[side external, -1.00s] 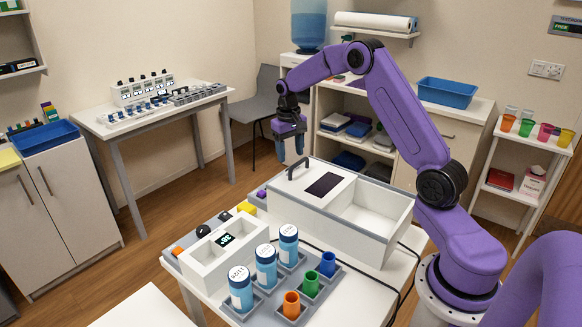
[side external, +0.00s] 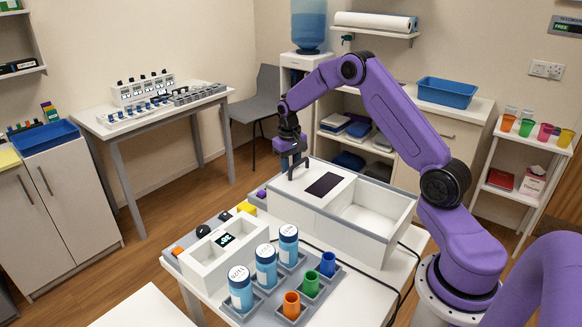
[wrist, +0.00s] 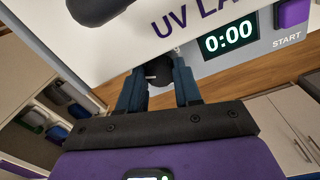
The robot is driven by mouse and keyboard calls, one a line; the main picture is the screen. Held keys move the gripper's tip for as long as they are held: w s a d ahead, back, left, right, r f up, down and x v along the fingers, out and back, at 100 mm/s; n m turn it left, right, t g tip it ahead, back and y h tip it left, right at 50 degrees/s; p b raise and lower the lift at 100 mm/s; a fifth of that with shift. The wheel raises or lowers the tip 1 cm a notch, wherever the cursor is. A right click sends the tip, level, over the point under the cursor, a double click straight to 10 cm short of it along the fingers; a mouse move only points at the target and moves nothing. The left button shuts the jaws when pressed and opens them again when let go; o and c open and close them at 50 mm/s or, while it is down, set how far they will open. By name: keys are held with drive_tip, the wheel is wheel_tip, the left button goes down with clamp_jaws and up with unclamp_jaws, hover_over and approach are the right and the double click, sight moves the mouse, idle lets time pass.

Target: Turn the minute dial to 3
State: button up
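My gripper (side external: 290,166) is low at the box's far left end, pointing down. In the wrist view its two dark blue fingers (wrist: 158,75) are apart, with a dark round knob (wrist: 158,72) between their tips. It may be the minute dial; no marking on it is readable. I cannot tell whether the fingers touch it.
Blue-and-white bottles (side external: 266,265) and coloured cups (side external: 311,284) stand in a grey rack in front.

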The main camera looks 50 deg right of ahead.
drive_tip(key=shift+m, duration=0.3)
drive_tip(key=m, duration=0.4)
drive_tip(key=shift+w, duration=0.1)
drive_tip(key=shift+m, duration=2)
drive_tip(key=o, duration=1)
drive_tip(key=shift+o, duration=0.2)
